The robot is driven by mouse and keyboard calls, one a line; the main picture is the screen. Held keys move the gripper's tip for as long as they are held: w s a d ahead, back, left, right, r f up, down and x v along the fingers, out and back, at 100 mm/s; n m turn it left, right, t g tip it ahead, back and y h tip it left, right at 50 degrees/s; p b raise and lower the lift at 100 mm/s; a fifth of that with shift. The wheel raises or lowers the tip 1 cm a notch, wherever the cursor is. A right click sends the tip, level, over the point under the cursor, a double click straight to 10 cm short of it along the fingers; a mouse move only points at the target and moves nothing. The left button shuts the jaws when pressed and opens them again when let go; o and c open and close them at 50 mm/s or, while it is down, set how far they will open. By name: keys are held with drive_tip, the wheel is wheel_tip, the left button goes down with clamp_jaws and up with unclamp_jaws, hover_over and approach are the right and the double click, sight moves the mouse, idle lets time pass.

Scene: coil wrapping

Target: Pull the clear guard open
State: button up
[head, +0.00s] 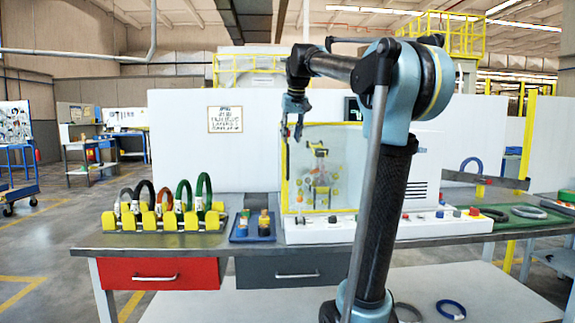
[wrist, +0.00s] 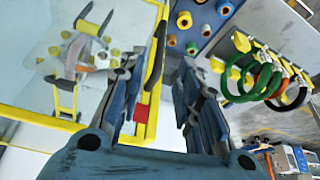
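The clear guard (head: 335,160) is a see-through panel with a yellow frame on the front of the white machine, and it looks shut. Its yellow frame also shows in the wrist view (wrist: 154,108), with a small red part (wrist: 141,112) beside it, partly behind a finger. My gripper (head: 292,130) hangs pointing down in front of the guard's upper left edge. In the wrist view my gripper (wrist: 174,62) is open, with one finger over the guard and the frame's edge showing between the fingers. I cannot tell whether it touches the frame.
A yellow rack (head: 160,222) with several coloured coils stands on the table's left. A blue tray (head: 240,238) with small spools sits between rack and machine. Buttons line the machine's front base (head: 320,232). A green mat (head: 520,222) with dark coils lies at the right.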

sight(288, 157)
drive_tip(key=x, duration=1.2)
drive_tip(key=shift+c, duration=0.5)
clamp_jaws()
